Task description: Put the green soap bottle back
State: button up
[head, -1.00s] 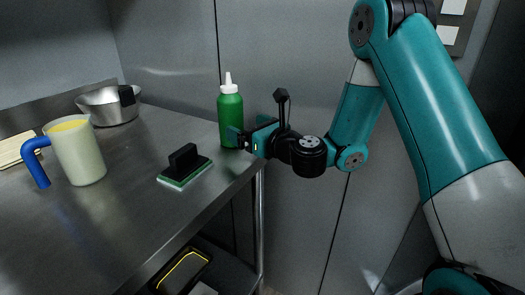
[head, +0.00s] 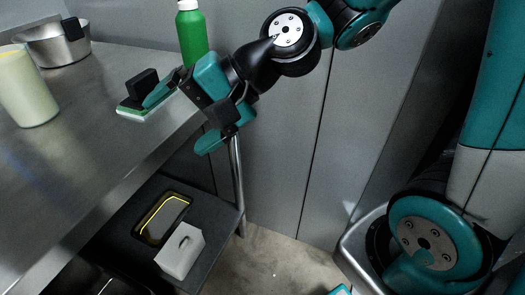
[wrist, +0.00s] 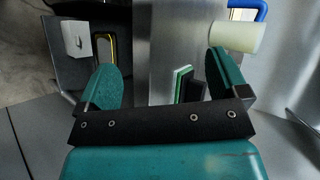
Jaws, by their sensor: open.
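The green soap bottle (head: 192,36) with its white cap stands upright at the back right of the steel counter in the head view. Its base is hidden behind my gripper. My gripper (head: 180,118) is open and empty, in front of the bottle and over the counter's right edge, pointing down and left. One finger shows near the scrubber, the other hangs beyond the edge. In the wrist view my gripper (wrist: 163,85) shows two spread fingers with nothing held between them. The bottle is not visible in the wrist view.
A black-handled green scrubber (head: 140,92) lies on the counter (head: 90,150). A pale jug (head: 25,88) and a metal pan (head: 50,45) stand left. Below, a dark shelf (head: 120,225) holds a yellow-rimmed black tray (head: 163,218) and a white box (head: 180,250).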

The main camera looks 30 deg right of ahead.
jog(key=s+d+f+n+g+h, duration=0.1)
jog(key=s+d+n+g+h, duration=0.2)
jog(key=s+d+n+h, duration=0.3)
jog(key=s+n, duration=0.5)
jog(key=n, duration=0.1)
jog(key=shift+s+d+f+g+h, duration=0.2)
jog(key=shift+g+h, duration=0.1)
jog(key=shift+g, duration=0.1)
